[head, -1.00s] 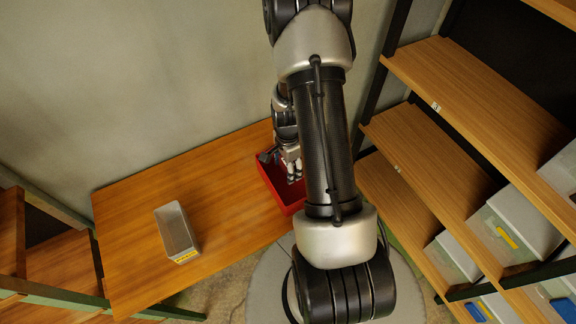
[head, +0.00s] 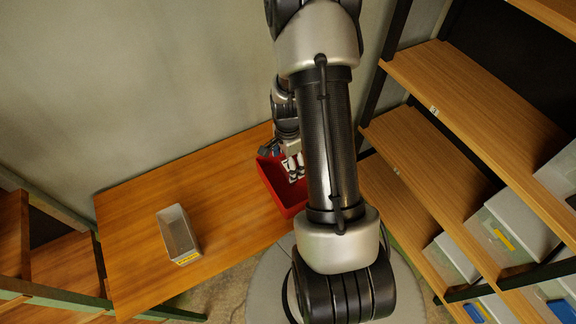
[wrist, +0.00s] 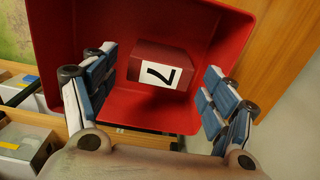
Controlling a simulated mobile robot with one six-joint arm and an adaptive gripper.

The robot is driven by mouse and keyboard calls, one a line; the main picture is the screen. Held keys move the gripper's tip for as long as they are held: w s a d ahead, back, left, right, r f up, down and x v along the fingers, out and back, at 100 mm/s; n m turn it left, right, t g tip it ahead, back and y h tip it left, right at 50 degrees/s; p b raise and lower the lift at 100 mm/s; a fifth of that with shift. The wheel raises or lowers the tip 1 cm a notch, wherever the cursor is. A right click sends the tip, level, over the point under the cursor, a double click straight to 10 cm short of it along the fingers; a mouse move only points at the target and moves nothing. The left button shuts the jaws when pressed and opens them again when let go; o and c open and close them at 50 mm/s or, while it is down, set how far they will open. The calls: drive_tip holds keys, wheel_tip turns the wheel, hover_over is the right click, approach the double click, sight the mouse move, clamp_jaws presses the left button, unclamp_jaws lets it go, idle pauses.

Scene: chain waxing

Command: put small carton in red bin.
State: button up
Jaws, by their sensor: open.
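The red bin (head: 285,198) stands on the table's right end, partly hidden behind my arm in the head view. In the wrist view the red bin (wrist: 240,30) fills most of the picture. A small dark red carton (wrist: 148,56) with a white label bearing a black digit shows inside the bin's outline, between my spread fingers. My gripper (wrist: 157,80) is open, with a gap on both sides of the carton. In the head view my gripper (head: 292,168) points down over the bin; the carton cannot be made out there.
A grey open container (head: 178,235) with a yellow label stands on the wooden table (head: 130,215). The table is clear between it and the bin. Wooden shelves (head: 455,90) with several lidded boxes stand at the right. Another shelf unit (head: 55,265) is at the left.

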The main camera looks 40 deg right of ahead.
wheel_tip(320, 180, up, 7)
drive_tip(key=shift+r+p, duration=0.2)
drive_tip(key=shift+p, duration=0.65)
drive_tip(key=s+a+r+n+t, duration=0.2)
drive_tip(key=a+r+n, duration=0.55)
drive_tip(key=r, duration=0.35)
drive_tip(key=s+a+r+n+t, duration=0.1)
drive_tip(key=s+a+r+n, duration=0.1)
drive_tip(key=a+r+n, duration=0.75)
drive_tip(key=s+a+r+n+t, duration=0.1)
drive_tip(key=s+a+r+n, duration=0.2)
drive_tip(key=s+r, duration=0.3)
drive_tip(key=shift+s+a+r+n+t, duration=0.3)
drive_tip(key=shift+s+a+r, duration=0.15)
drive_tip(key=shift+s, duration=0.7)
drive_tip(key=shift+f, duration=0.1)
drive_tip(key=shift+a+f+b, duration=0.1)
drive_tip(key=shift+f+b, duration=0.65)
drive_tip(key=shift+b, duration=0.05)
